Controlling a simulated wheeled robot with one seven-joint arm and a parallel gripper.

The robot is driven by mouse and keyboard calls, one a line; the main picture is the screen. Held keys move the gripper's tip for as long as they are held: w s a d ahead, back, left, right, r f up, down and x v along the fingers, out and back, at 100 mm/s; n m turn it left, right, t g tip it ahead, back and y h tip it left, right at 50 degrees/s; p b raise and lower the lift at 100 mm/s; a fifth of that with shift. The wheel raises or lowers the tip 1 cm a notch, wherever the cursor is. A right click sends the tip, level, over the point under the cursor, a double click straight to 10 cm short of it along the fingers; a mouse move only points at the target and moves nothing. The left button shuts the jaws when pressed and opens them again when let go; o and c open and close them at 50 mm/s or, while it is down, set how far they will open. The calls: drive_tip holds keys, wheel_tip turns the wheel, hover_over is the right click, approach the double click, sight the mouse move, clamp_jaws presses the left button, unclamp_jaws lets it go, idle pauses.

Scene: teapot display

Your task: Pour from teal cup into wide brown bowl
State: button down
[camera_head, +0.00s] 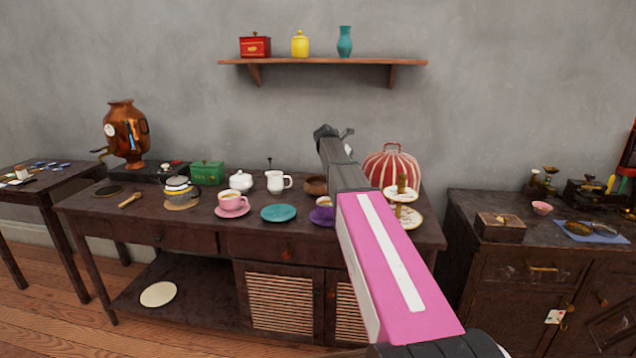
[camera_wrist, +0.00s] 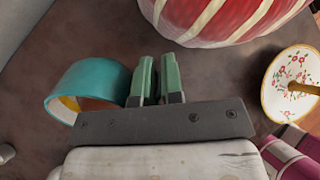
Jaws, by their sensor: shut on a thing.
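The teal cup (camera_wrist: 88,80) is at the left of my gripper in the wrist view, its side against the fingers. Its mouth faces the lower left, with a yellow-orange inside partly visible. My gripper (camera_wrist: 157,82) is shut with its two green fingers close together, seemingly on the cup's handle, which the fingers hide. In the head view my gripper (camera_head: 335,133) is raised above the back of the table, and I cannot make out the cup there. The wide brown bowl (camera_head: 315,186) stands on the table below my gripper, partly behind my arm; I cannot see its inside.
An empty teal saucer (camera_head: 278,213) lies on the dark table (camera_head: 130,222). A white jug (camera_head: 275,182), a purple cup (camera_head: 321,214), a red-striped tea cosy (camera_head: 392,166) and a tiered stand (camera_head: 401,196) are near the bowl. A shelf (camera_head: 322,61) hangs above.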

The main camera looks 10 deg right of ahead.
drive_tip(key=shift+s+a+r+h, duration=0.1)
drive_tip(key=shift+a+r+h, duration=0.1)
drive_tip(key=shift+r+h, duration=0.1)
drive_tip(key=shift+s+a+f+t+h, duration=0.15)
drive_tip(key=shift+t+h, duration=0.1)
drive_tip(key=shift+h, duration=0.25)
drive_tip(key=shift+w+a+f+t+h, duration=0.15)
drive_tip(key=shift+t+h, duration=0.1)
drive_tip(key=shift+h, duration=0.25)
drive_tip(key=shift+s+a+r+t+h, duration=0.3)
drive_tip(key=shift+a+r+h, duration=0.15)
drive_tip(key=shift+h, duration=0.35)
drive_tip(key=shift+s+a+r+t+h, duration=0.15)
drive_tip(key=shift+a+r+t+h, duration=0.3)
drive_tip(key=shift+h, duration=0.35)
idle(0.9)
drive_tip(key=shift+s+a+r+h, duration=0.15)
drive_tip(key=shift+a+h, duration=0.15)
drive_tip(key=shift+a, duration=0.05)
drive_tip(key=shift+s+a+r, duration=0.15)
drive_tip(key=shift+s+a, duration=0.05)
drive_tip(key=shift+a, duration=0.2)
drive_tip(key=shift+h, duration=0.3)
